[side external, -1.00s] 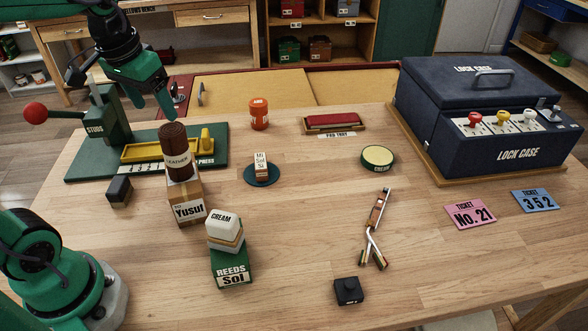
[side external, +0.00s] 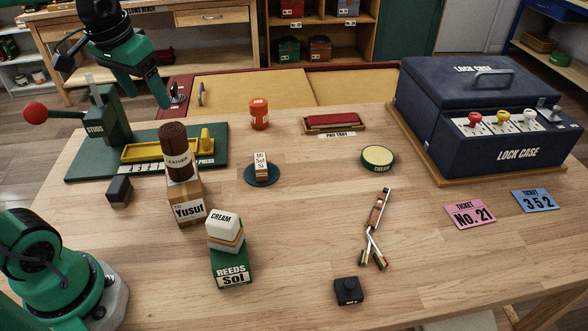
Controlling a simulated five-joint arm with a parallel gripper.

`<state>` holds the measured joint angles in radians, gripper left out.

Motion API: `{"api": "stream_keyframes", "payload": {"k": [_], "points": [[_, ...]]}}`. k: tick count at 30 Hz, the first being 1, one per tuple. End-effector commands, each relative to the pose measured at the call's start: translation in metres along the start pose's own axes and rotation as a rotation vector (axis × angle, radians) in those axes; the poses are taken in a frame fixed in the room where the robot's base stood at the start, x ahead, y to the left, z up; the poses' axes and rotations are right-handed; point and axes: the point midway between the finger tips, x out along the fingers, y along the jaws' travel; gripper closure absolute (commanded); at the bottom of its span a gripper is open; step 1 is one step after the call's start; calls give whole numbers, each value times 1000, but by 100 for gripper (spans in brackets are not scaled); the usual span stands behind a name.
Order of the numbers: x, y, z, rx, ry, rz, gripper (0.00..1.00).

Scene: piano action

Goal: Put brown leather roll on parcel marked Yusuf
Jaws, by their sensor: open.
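The brown leather roll (side external: 175,142) is a dark brown cylinder with a pale band reading "LEATHER". It stands upright on top of the parcel marked Yusuf (side external: 188,208), a tan box with a white label. My gripper (side external: 164,99) is above and slightly left of the roll, apart from it. It is open, with nothing visible between its jaws.
The green stud press (side external: 80,168) with a red-knobbed lever is behind the parcel. A dark block (side external: 119,192) lies to its left. A cream block on a green reeds box (side external: 231,266) stands in front right. The lock case (side external: 480,115) fills the right rear.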

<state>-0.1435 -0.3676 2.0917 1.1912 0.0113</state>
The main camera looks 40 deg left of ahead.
Motion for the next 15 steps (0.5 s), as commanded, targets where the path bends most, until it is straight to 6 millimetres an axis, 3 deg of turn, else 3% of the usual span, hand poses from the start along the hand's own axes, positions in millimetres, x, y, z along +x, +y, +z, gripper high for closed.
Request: {"api": "stream_keyframes", "payload": {"k": [5, 15], "points": [[2, 6, 11, 17, 33, 4, 28], [18, 25, 55, 88, 183, 30, 28]]}}
